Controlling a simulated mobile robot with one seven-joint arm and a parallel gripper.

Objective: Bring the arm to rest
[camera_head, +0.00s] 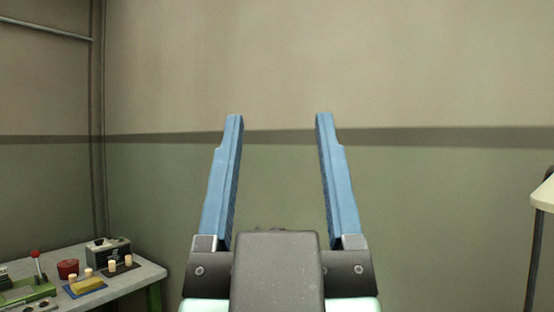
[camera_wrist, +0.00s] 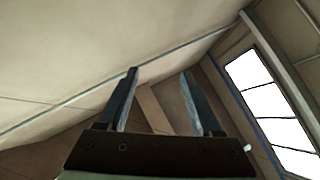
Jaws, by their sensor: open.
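My gripper (camera_head: 279,116) is raised in the middle of the head view, its two blue fingers pointing up and spread wide apart. Nothing is between the fingers. In the wrist view my gripper (camera_wrist: 160,72) also shows open and empty, with the ceiling and a bright window behind it. Several small cork stoppers stand on the table at the lower left of the head view, one of them (camera_head: 112,266) on a dark mat. My gripper is well apart from them.
The grey table (camera_head: 150,272) holds a dark red pot (camera_head: 68,269), a grey box (camera_head: 108,251), a yellow block (camera_head: 87,286) and a green device with a red-knobbed lever. A pale lampshade-like thing (camera_head: 544,196) on a dark pole is at the right edge. Bare wall lies behind my gripper.

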